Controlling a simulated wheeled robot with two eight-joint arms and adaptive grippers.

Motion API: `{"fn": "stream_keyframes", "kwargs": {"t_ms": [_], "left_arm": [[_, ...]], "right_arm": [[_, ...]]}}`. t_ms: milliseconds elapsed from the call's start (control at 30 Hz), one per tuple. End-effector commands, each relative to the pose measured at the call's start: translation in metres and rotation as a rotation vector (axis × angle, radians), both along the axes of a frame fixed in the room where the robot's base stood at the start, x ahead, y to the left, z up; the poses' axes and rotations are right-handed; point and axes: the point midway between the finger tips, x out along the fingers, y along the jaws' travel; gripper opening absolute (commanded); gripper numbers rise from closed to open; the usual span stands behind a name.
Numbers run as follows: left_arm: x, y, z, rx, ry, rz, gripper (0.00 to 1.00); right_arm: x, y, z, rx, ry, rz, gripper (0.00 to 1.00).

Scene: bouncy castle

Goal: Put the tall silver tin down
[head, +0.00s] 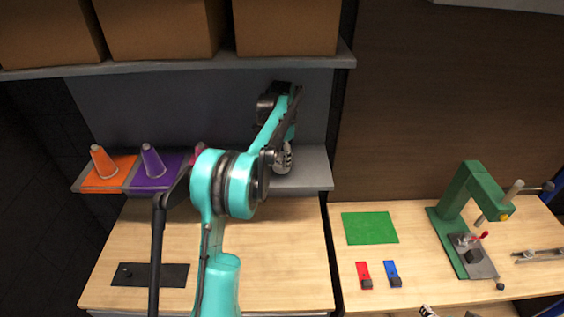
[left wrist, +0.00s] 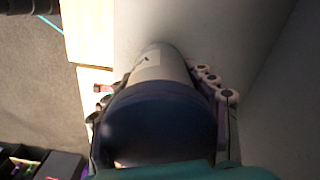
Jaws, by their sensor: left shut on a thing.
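My left gripper (head: 283,158) is over the grey shelf (head: 312,172) at the back of the left bench. In the left wrist view, its fingers (left wrist: 162,97) lie along both sides of a tall round tin and are shut on it. The tin (left wrist: 162,66) has a pale silver-grey body and a dark, shaded near end. In the head view, my arm and gripper largely hide the tin. I cannot tell whether its base touches the shelf. A small black and white part, seemingly my right gripper (head: 428,312), just shows at the bottom edge; its jaws cannot be made out.
Cardboard boxes (head: 285,25) fill the upper shelf (head: 180,64) above my arm. The right bench holds a green press (head: 468,205), a green mat (head: 369,228) and red and blue pieces.

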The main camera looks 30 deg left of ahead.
Motion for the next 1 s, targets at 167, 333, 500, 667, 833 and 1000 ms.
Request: {"fn": "stream_keyframes", "kwargs": {"t_ms": [167, 333, 500, 667, 833, 1000], "left_arm": [[0.003, 0.002, -0.02, 0.0, 0.0, 0.0, 0.26], [0.003, 0.002, -0.022, 0.0, 0.0, 0.0, 0.26], [0.003, 0.002, -0.024, 0.0, 0.0, 0.0, 0.26], [0.003, 0.002, -0.024, 0.0, 0.0, 0.0, 0.82], [0.003, 0.002, -0.024, 0.0, 0.0, 0.0, 0.82], [0.003, 0.002, -0.018, 0.0, 0.0, 0.0, 0.82]], "right_arm": [[0.0, 0.0, 0.004, 0.0, 0.0, 0.0, 0.72], [0.0, 0.0, 0.003, 0.0, 0.0, 0.0, 0.72], [0.0, 0.0, 0.001, 0.0, 0.0, 0.0, 0.72], [0.0, 0.0, 0.002, 0.0, 0.0, 0.0, 0.72], [0.0, 0.0, 0.002, 0.0, 0.0, 0.0, 0.72], [0.0, 0.0, 0.004, 0.0, 0.0, 0.0, 0.72]]}}
